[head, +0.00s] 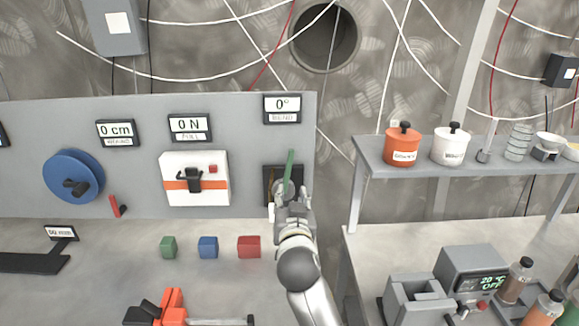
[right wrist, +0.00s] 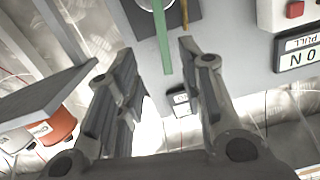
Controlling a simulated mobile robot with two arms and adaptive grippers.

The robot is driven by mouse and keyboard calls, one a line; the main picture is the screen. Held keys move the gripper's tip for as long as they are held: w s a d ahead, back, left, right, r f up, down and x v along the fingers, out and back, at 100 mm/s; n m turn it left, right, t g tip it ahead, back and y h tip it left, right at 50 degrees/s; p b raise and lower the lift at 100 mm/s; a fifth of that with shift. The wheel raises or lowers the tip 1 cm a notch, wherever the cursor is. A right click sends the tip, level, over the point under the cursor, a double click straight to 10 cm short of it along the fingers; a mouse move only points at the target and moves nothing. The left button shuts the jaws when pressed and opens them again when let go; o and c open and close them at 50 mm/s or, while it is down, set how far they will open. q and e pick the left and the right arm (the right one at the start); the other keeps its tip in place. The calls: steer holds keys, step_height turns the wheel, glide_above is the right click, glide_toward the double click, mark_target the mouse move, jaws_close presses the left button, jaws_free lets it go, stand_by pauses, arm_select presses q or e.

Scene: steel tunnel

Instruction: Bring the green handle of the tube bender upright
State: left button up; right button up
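The green handle (head: 290,168) of the tube bender stands almost upright, leaning slightly right at its top, in front of a dark plate (head: 270,175) on the grey panel. A thin brown tube (right wrist: 184,14) runs beside it. The display above (head: 282,108) reads 0° BEND. My right gripper (head: 290,200) is in front of the bender's lower part and hides it in the head view. In the right wrist view its fingers (right wrist: 158,60) are open, and the free end of the green handle (right wrist: 162,40) shows between the fingertips; contact cannot be told. My left gripper is not in view.
Left on the panel are a white-and-orange box (head: 172,188) and a blue wheel (head: 66,170). Green (head: 168,247), blue (head: 208,247) and red (head: 249,247) blocks lie on the bench below. At right, a shelf (head: 375,152) holds orange and white pots.

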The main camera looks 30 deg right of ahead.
mark_target(290, 163)
steer(key=shift+m+h, duration=0.3)
steer(key=shift+h, duration=0.1)
steer(key=w+d+r+p, duration=0.1)
steer(key=w, duration=0.1)
steer(key=w+d+r+p, duration=0.1)
steer(key=w+d, duration=0.1)
steer(key=w, duration=0.1)
steer(key=w+d+r+p, duration=0.1)
steer(key=w+d, duration=0.1)
steer(key=w, duration=0.1)
steer(key=shift+w+d, duration=0.15)
steer(key=shift+w, duration=0.05)
steer(key=shift+x, duration=0.95)
steer(key=shift+f, duration=0.1)
steer(key=shift+c, duration=0.3)
jaws_close()
